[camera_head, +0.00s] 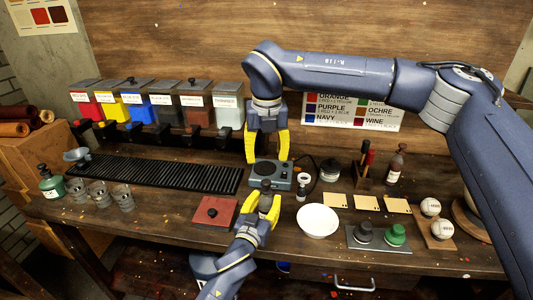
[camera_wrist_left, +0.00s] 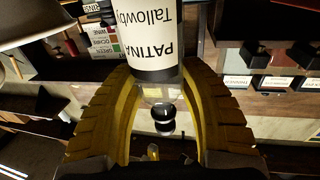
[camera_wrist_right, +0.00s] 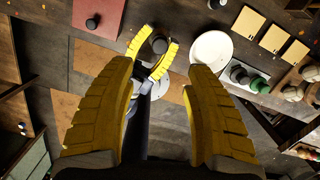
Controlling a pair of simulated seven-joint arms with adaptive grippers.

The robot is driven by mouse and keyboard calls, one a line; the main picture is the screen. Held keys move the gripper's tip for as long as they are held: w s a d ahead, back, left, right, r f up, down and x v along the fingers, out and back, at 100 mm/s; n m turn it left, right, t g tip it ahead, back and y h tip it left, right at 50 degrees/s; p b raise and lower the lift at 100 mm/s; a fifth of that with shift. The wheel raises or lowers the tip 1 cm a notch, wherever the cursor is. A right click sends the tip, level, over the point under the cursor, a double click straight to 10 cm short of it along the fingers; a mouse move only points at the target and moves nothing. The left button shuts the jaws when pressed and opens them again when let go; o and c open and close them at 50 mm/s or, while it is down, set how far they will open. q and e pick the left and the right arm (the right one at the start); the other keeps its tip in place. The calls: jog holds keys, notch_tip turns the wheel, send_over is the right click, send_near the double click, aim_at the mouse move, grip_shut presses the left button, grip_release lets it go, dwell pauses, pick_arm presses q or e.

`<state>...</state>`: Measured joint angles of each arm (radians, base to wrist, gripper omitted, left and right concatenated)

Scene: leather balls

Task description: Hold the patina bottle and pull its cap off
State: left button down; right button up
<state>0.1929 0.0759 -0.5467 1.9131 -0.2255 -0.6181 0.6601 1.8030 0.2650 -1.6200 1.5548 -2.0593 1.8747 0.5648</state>
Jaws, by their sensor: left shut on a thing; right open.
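The patina bottle (camera_wrist_left: 155,55) has a white and black label and a clear neck, and it is upright. My left gripper (camera_head: 264,202) is shut on it near the front of the bench. The bottle's black cap (camera_wrist_left: 163,120) sits on the neck and shows as a dark round top in the right wrist view (camera_wrist_right: 160,44). In the head view the fingers hide most of the bottle. My right gripper (camera_head: 267,158) is open and empty, pointing down, above and behind the left one. In the right wrist view its fingers stand wide apart with nothing between their tips.
A grey device (camera_head: 286,184) stands behind the bottle. A red square plate (camera_head: 208,222) lies to its left and a white bowl (camera_head: 318,222) to its right. A small bottle (camera_head: 301,192) stands near the bowl. A black ribbed mat (camera_head: 150,173) covers the left bench.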

aim_at(266, 181)
jog(key=shift+m, duration=0.4)
jog(key=shift+w+f, duration=0.25)
jog(key=shift+f, duration=1.75)
jog(key=shift+w+f, duration=0.25)
jog(key=shift+f, duration=1.7)
jog(key=shift+w+f, duration=0.25)
jog(key=shift+f, duration=1.75)
grip_shut()
jog(key=shift+r, duration=0.6)
jog(key=shift+r, duration=0.35)
jog(key=shift+r, duration=0.3)
